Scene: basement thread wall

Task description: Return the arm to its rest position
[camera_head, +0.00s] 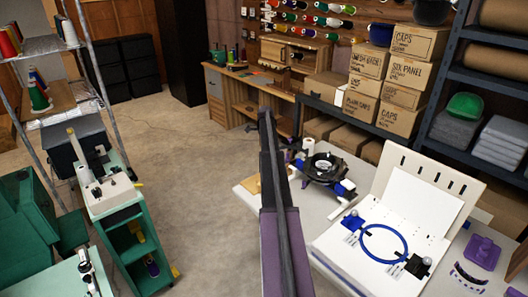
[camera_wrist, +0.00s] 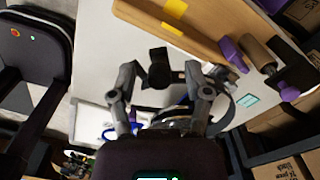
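My arm (camera_head: 281,220) reaches up and away through the middle of the head view. My gripper is not clearly seen there. In the wrist view, my gripper (camera_wrist: 160,78) has its two fingers spread apart, and nothing is visibly held. A black part (camera_wrist: 159,70) shows between and beyond the fingertips, over the pale table top. I cannot tell how far it is from the fingers.
A white table (camera_head: 330,212) holds a black round fixture (camera_head: 322,168) and a white board with a blue hoop (camera_head: 384,243). A wooden board (camera_wrist: 190,30) shows in the wrist view. Shelves with boxes (camera_head: 418,42) stand behind. Open floor (camera_head: 185,180) lies left of my arm.

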